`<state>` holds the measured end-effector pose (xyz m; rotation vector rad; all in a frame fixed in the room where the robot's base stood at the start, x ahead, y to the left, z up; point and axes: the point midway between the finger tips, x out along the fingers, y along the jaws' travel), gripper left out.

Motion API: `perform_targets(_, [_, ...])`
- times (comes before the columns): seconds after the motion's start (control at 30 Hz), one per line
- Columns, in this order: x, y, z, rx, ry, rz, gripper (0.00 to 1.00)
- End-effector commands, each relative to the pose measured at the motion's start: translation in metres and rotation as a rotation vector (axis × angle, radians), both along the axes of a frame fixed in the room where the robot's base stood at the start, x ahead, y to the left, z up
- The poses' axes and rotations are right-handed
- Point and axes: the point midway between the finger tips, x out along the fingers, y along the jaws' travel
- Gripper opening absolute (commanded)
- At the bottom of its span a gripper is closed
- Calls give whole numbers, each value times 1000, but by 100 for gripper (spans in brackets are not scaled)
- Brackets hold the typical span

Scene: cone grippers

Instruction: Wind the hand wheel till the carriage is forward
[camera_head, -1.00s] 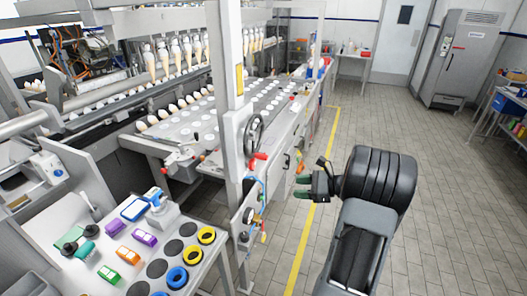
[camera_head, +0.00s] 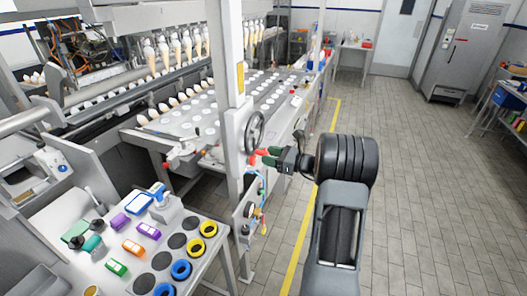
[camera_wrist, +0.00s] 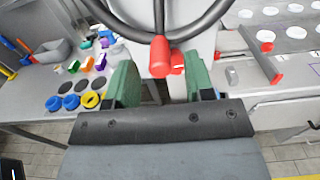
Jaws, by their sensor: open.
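The hand wheel (camera_head: 254,132) is a dark spoked ring on the side of the machine, beside the grey post. Its red handle (camera_wrist: 160,57) hangs at the bottom of the rim in the wrist view. My gripper (camera_head: 268,156) is just below and right of the wheel in the head view. In the wrist view its green fingers (camera_wrist: 160,82) are apart, one on each side of the red handle, with nothing clamped. Whether they touch the handle I cannot tell. The carriage (camera_head: 205,110) seems to be the flat bed with rows of white discs behind the wheel.
A side table (camera_head: 218,262) at the lower left holds coloured blocks and blue and yellow rings. A grey post (camera_head: 228,100) stands left of the wheel. Hoses and a valve (camera_head: 252,210) hang below it. The tiled floor (camera_head: 430,200) at the right is clear.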

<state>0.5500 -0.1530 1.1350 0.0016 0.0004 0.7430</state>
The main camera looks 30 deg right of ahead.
Motion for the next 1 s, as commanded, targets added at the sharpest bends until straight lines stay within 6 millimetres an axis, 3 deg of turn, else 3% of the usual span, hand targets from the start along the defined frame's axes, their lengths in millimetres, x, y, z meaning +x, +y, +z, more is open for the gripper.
perform_targets(0.23, [17,15,1,-1,-1,0,49])
perform_targets(0.63, [21,19,0,-2,-1,-1,49])
perform_targets(1.0, [21,18,0,-1,-1,-1,14])
